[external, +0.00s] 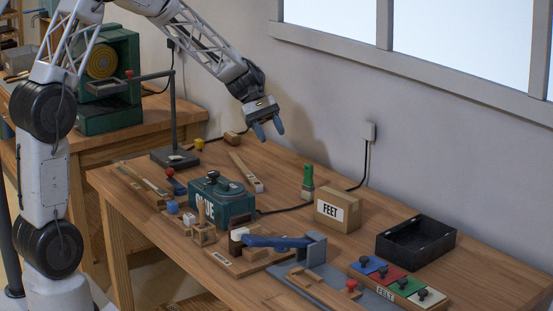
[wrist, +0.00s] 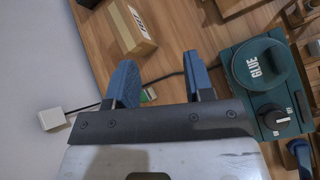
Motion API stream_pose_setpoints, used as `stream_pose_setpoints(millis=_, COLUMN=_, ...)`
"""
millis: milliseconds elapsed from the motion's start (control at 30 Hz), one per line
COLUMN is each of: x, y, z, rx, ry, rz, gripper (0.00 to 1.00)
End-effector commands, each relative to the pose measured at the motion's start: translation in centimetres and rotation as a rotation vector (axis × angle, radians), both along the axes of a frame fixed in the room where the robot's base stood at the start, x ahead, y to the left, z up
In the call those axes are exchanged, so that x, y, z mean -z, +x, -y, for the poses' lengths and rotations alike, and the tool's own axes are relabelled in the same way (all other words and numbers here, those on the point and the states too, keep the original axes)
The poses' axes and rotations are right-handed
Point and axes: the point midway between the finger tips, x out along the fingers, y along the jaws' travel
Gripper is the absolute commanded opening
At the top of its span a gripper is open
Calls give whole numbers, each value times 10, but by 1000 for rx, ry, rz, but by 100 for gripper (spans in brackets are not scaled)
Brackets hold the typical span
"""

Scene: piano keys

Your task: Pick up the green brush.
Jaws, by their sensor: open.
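My gripper (external: 269,130) is open and empty, well above the bench, up and to the left of the brush in that view. In the wrist view my gripper (wrist: 161,80) has its two blue fingers spread apart. A small green patch (wrist: 150,93) shows beside the left finger; it may be the brush, mostly hidden.
A teal GLUE box (external: 222,203) stands left of the brush, with small blocks around it. A black open tray (external: 416,240) and coloured knobbed plates (external: 395,280) are at the right.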

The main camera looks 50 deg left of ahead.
Motion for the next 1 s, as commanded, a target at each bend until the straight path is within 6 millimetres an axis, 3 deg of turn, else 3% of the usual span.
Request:
stream_pose_setpoints(millis=300, x=49, y=67, z=-25, rx=-157, ry=-149, rz=-127, gripper=48)
stream_pose_setpoints(millis=600, x=97, y=119, z=-52, rx=-290, ry=-284, rz=-234, gripper=48)
stream_pose_setpoints(millis=800, x=115, y=137, z=-62, rx=-337, ry=-336, rz=-272, gripper=48)
stream_pose_setpoints(millis=1000, x=120, y=142, z=-65, rx=-349, ry=-348, rz=-282, gripper=48)
